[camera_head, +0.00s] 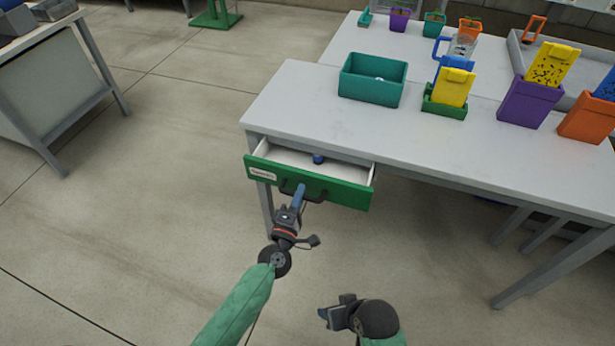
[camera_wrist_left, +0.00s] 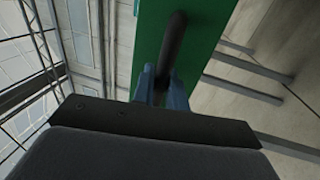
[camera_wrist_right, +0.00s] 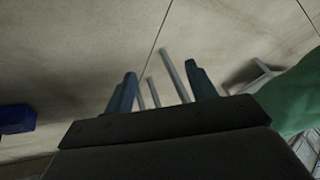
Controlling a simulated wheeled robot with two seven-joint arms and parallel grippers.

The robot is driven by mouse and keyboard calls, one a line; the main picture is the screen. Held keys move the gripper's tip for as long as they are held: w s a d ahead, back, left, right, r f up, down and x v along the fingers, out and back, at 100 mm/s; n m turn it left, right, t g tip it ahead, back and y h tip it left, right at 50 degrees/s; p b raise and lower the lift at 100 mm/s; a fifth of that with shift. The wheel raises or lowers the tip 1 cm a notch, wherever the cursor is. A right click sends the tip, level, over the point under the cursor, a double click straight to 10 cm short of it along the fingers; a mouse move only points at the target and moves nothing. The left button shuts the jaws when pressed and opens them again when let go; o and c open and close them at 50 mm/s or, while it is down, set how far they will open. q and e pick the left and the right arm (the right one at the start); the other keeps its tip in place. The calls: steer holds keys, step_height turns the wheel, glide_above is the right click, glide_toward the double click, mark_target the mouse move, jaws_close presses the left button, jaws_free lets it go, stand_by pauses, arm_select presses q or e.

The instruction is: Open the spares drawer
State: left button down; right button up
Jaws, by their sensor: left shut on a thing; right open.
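The spares drawer (camera_head: 330,187) has a green front with a white label and stands partly pulled out from under the table. A small dark blue object (camera_head: 318,158) lies inside it. My left gripper (camera_head: 299,195) is shut on the drawer's dark handle (camera_head: 287,188). In the left wrist view the blue fingers (camera_wrist_left: 163,85) are on either side of the dark handle bar (camera_wrist_left: 174,45), in front of the green drawer front (camera_wrist_left: 200,40). My right gripper (camera_head: 328,316) is low in front of the table, apart from the drawer. In the right wrist view its fingers (camera_wrist_right: 162,88) are apart with nothing between them.
The grey table (camera_head: 300,95) carries a teal bin (camera_head: 373,80), a green holder with a yellow card (camera_head: 445,95), a purple holder (camera_head: 527,104) and an orange holder (camera_head: 586,122). Another bench (camera_head: 45,90) stands at the left. The floor in front of the drawer is clear.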

arm_select(q)
steer(key=r+v, duration=0.2)
steer(key=v, duration=1.1)
steer(key=shift+s+r, duration=0.2)
arm_select(e)
steer(key=shift+a+f, duration=0.1)
steer(key=shift+f, duration=0.8)
steer(key=shift+r, duration=0.15)
arm_select(q)
steer(key=c, duration=1.5)
jaws_free()
arm_select(e)
steer(key=shift+w+r, duration=0.1)
arm_select(q)
steer(key=shift+a, duration=0.1)
arm_select(e)
steer(key=shift+w, duration=0.1)
